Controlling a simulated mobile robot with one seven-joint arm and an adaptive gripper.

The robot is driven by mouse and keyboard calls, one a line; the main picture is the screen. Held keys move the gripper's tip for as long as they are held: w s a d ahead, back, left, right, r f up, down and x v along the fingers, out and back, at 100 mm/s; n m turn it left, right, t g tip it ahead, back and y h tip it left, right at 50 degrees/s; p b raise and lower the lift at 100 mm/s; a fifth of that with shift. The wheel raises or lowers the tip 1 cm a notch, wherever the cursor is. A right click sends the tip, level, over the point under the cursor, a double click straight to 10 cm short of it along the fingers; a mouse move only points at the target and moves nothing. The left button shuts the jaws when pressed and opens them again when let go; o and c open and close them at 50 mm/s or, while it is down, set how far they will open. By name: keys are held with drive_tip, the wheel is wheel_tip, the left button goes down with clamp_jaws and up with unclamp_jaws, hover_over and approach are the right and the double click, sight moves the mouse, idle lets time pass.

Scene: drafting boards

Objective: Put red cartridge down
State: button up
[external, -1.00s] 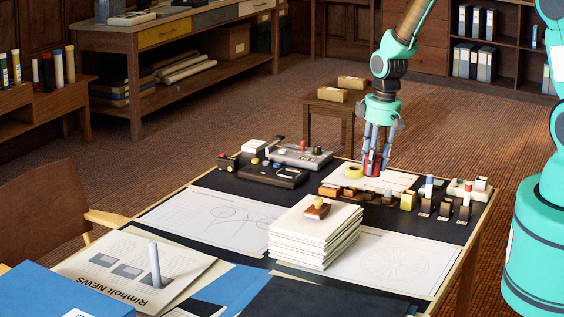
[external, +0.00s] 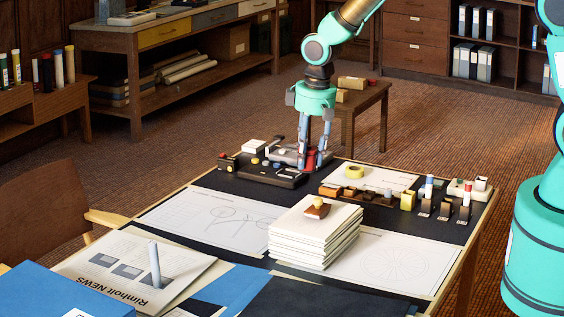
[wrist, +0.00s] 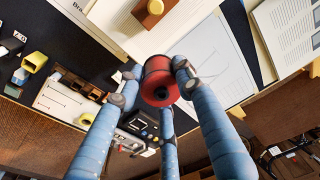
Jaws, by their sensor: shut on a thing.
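The red cartridge (wrist: 160,80) is a short red cylinder with a dark centre, seen end-on in the wrist view. My gripper (wrist: 150,85) has blue-grey fingers closed around it. In the external view my gripper (external: 312,164) is low over the back edge of the desk, by the dark control boxes. Only a little red of the cartridge (external: 310,160) shows there between the fingers. I cannot tell whether its underside touches the surface.
A dark control box (external: 272,175) lies left of my gripper. A yellow tape roll (external: 354,172) sits on white paper (external: 385,178) to the right. A stack of papers (external: 315,235) with a stamp (external: 317,208) stands nearer. A stool (external: 365,97) stands behind the desk.

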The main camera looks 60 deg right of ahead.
drive_tip(key=shift+a, duration=0.1)
idle(0.5)
drive_tip(key=d+f+m, duration=0.3)
drive_tip(key=d+f, duration=0.3)
drive_tip(key=d, duration=0.4)
drive_tip(key=shift+s+d+f+p, duration=0.15)
drive_tip(key=shift+d+p, duration=0.05)
drive_tip(key=shift+p, duration=0.15)
drive_tip(key=s+d+f+m, duration=0.1)
drive_tip(key=d+f, duration=0.1)
drive_tip(key=d, duration=0.1)
drive_tip(key=d+f+m, duration=0.1)
drive_tip(key=d+f, duration=0.1)
drive_tip(key=d, duration=0.2)
drive_tip(key=s+d+f+m, duration=0.1)
drive_tip(key=d+f+m, duration=0.1)
drive_tip(key=d+f, duration=0.1)
drive_tip(key=shift+s+d+g+h+p, duration=0.3)
drive_tip(key=shift+p, duration=0.05)
drive_tip(key=shift+w, duration=0.1)
drive_tip(key=w+d, duration=0.1)
drive_tip(key=w, duration=0.4)
drive_tip(key=w+d+f+b, duration=0.1)
drive_tip(key=w+d, duration=0.1)
drive_tip(key=w, duration=0.3)
drive_tip(key=w+d, duration=0.1)
drive_tip(key=w, duration=0.4)
drive_tip(key=shift+w+d+f, duration=0.1)
drive_tip(key=shift+d+f, duration=0.15)
drive_tip(key=shift+f, duration=0.05)
